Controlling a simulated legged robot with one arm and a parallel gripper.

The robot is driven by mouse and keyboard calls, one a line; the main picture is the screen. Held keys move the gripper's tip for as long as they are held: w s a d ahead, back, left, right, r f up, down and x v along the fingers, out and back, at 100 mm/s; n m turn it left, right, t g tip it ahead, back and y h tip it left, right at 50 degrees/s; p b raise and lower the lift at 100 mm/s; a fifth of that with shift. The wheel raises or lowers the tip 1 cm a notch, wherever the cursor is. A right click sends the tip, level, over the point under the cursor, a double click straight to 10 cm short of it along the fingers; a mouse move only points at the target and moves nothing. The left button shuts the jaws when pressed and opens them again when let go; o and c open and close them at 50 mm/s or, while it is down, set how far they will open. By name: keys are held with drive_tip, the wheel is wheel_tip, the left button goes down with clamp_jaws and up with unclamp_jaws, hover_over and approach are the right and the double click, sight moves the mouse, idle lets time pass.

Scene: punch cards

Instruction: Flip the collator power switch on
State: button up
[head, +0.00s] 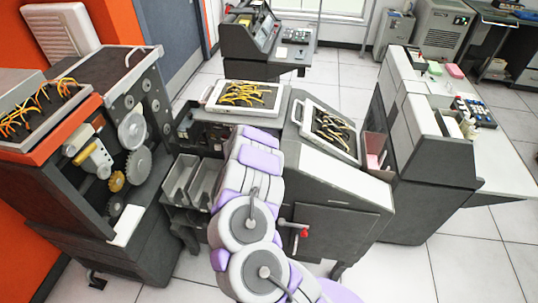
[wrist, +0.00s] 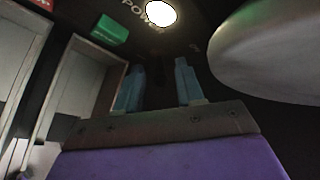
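The collator (head: 335,205) is the dark machine with plugboards of yellow wires in the middle of the head view. My purple and white arm reaches to its front, and my gripper is hidden behind the arm there. In the wrist view, my gripper (wrist: 158,88) has two blue fingers apart, pointing at a dark panel. A white round light (wrist: 161,12) beside a partly visible "POWER" label is beyond the fingertips. A green button or light (wrist: 109,30) is to its left. I cannot make out the switch itself; the area between the fingers is dark.
Grey card bins (head: 193,180) stand left of my arm; pale bin-like compartments (wrist: 85,85) show close by in the wrist view. A large grey rounded part (wrist: 268,50) is close on the right. A red-knobbed lever (head: 303,233) sticks out of the collator. A geared machine (head: 125,140) stands left.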

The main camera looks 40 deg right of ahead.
drive_tip(key=shift+a, duration=0.1)
idle(0.4)
drive_tip(key=p+v, duration=0.1)
drive_tip(key=v, duration=1.6)
drive_tip(key=shift+r, duration=0.1)
